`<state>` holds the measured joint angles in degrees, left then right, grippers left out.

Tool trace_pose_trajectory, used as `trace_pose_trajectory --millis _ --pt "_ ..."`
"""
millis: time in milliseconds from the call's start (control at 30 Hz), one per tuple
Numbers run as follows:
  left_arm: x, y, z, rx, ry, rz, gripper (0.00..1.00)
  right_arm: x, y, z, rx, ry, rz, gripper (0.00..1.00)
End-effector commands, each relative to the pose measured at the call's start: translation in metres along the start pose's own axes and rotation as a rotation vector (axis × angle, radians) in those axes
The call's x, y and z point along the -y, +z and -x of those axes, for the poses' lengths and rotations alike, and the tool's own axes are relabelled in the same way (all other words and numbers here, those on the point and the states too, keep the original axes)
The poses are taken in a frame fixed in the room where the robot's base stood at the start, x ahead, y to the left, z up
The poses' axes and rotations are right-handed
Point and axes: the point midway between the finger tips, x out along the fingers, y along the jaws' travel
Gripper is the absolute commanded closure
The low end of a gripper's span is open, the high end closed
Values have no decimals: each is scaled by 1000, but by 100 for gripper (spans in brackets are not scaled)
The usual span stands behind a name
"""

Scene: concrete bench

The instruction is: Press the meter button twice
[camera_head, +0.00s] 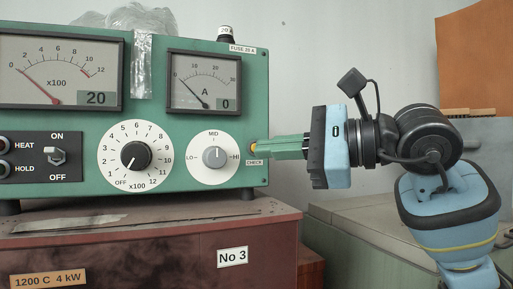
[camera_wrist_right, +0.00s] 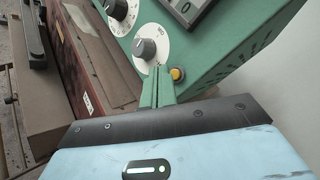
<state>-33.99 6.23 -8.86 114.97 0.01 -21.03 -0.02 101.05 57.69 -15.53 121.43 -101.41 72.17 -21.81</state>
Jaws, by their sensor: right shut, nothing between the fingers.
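The green meter box (camera_head: 190,120) stands on a brown base. A small yellow button (camera_head: 253,148) sits at its right front edge, above a CHECK label. The yellow button also shows in the wrist view (camera_wrist_right: 177,74). My right gripper (camera_head: 262,146) is shut and empty, its green fingers pointing left with the tips right at the button in the head view. In the wrist view the right fingertips (camera_wrist_right: 158,73) appear just left of the button. I cannot tell whether they touch it. My left gripper is not in view.
A large dial (camera_head: 135,155), a smaller LO-HI knob (camera_head: 213,157) and an ON/OFF switch (camera_head: 56,156) are on the front. A grey bench top (camera_head: 365,215) lies below my right arm.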

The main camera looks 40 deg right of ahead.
Motion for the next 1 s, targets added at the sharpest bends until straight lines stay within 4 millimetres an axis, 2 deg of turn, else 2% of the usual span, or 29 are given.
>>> trace_pose_trajectory --millis 467,1000 --pt "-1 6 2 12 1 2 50 0 0 0 0 0 0 100" --pt "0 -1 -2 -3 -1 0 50 0 0 0 0 0 0 100"
